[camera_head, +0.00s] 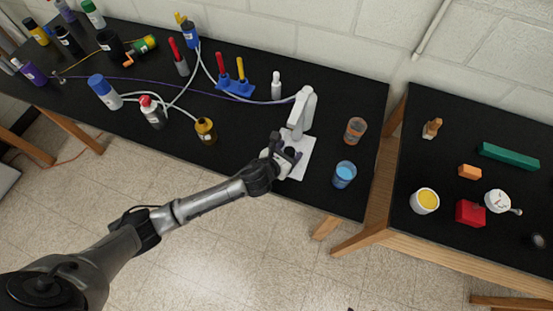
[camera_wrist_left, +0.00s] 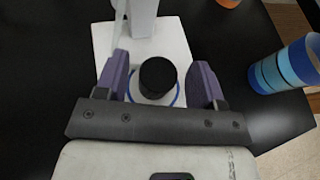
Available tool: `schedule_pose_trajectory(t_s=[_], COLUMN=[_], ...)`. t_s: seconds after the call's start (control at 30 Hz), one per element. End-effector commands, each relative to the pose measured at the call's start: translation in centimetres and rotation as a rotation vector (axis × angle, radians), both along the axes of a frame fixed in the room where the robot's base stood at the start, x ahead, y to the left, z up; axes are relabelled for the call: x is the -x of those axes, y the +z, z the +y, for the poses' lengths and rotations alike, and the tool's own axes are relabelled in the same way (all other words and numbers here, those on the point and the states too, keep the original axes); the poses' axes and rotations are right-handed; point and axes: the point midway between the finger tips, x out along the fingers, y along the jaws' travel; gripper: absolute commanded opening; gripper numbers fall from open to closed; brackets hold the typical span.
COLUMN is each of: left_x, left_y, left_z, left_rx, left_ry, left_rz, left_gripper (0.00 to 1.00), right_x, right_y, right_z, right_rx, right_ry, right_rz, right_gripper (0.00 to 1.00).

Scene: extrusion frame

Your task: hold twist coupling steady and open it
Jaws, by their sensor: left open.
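A white stand (camera_head: 306,112) with an upright post and a flat white base plate (camera_head: 296,168) is on the black table. In the left wrist view, a short black cylinder (camera_wrist_left: 158,75) sits above a white round part with a blue ring (camera_wrist_left: 178,100) on the base plate (camera_wrist_left: 178,45). I cannot tell for sure whether this is the twist coupling. My left gripper (camera_head: 287,152) is open over the base plate. In the left wrist view its purple fingers (camera_wrist_left: 161,82) stand on either side of the black cylinder, with visible gaps. My right gripper is not in view.
A small white bottle (camera_head: 276,86) is behind-left, and a blue rack (camera_head: 235,88) with red and yellow handles is farther left. A second black table (camera_head: 455,150) lies right, across a gap.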

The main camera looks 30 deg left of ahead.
Motion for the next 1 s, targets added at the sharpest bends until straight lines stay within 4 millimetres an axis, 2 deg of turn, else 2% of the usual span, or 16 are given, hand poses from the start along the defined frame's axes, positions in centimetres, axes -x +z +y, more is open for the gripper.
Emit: schedule_pose_trajectory(t_s=[0.3, 0.5, 0.7, 1.0], left_x=[5.6, 8.1, 9.4, 9.9], left_y=[2.4, 3.4, 4.0, 4.0], left_z=[1.1, 1.7, 1.9, 1.9], left_rx=[-0.001, -0.001, -0.001, 0.029], left_ry=[-0.001, 0.0, -0.001, 0.018], left_rz=[0.002, 0.002, 0.0, 0.013], left_gripper=[0.63, 0.63, 0.63, 0.63], right_x=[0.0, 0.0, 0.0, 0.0], right_y=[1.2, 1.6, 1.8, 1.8], right_z=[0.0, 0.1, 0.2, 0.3], right_rx=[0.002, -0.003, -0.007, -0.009], right_ry=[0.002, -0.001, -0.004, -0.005], right_rz=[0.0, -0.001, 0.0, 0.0], right_gripper=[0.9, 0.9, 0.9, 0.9])
